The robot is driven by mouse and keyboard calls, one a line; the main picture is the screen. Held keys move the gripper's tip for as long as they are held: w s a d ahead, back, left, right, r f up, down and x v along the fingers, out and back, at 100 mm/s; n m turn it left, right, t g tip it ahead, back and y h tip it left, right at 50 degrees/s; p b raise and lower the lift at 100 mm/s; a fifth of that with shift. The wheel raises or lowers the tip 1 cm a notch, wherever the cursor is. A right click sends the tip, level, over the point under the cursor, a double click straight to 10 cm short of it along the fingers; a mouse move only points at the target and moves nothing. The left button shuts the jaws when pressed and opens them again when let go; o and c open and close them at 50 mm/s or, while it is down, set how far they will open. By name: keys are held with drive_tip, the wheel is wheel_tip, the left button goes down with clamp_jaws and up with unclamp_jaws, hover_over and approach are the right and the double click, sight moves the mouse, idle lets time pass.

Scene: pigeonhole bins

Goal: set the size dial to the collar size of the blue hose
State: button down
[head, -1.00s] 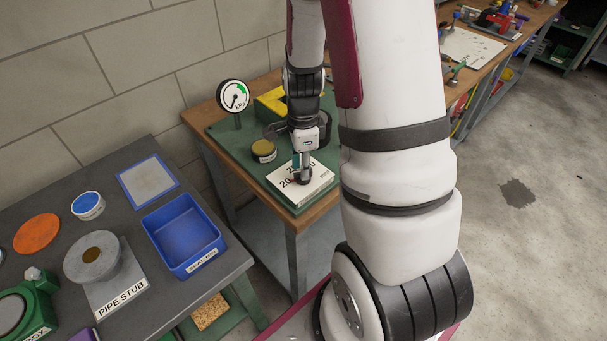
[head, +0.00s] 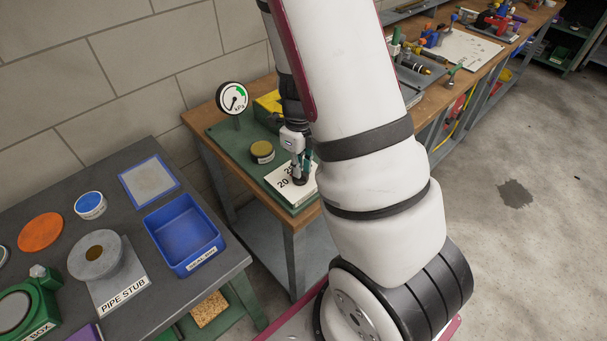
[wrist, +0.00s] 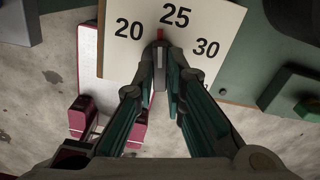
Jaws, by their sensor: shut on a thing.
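The size dial's white plate (head: 283,190) lies on the green board on the wooden bench, with 20 and part of another number showing. In the wrist view the plate (wrist: 215,15) shows 20, 25 and 30. A red pointer (wrist: 160,33) sticks out past my fingertips, between 20 and 25 and nearer 25. My gripper (wrist: 165,52) is shut on the dial's knob, which the fingers mostly hide. In the head view my gripper (head: 299,178) stands over the plate. I cannot make out a blue hose or its collar size in either view.
A kPa gauge (head: 232,98) and a round tin (head: 261,152) stand on the green board by my gripper. A grey table at left holds a blue bin (head: 184,236) and a pipe stub (head: 97,258). Another cluttered bench runs behind my arm.

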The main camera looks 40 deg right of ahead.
drive_tip(key=shift+r+m, duration=0.1)
drive_tip(key=shift+m, duration=0.7)
drive_tip(key=c, duration=1.9)
unclamp_jaws()
drive_tip(key=shift+r+p, duration=1.25)
drive_tip(key=shift+r, duration=0.2)
wheel_tip(320, 180, up, 12)
drive_tip(key=shift+f, duration=0.1)
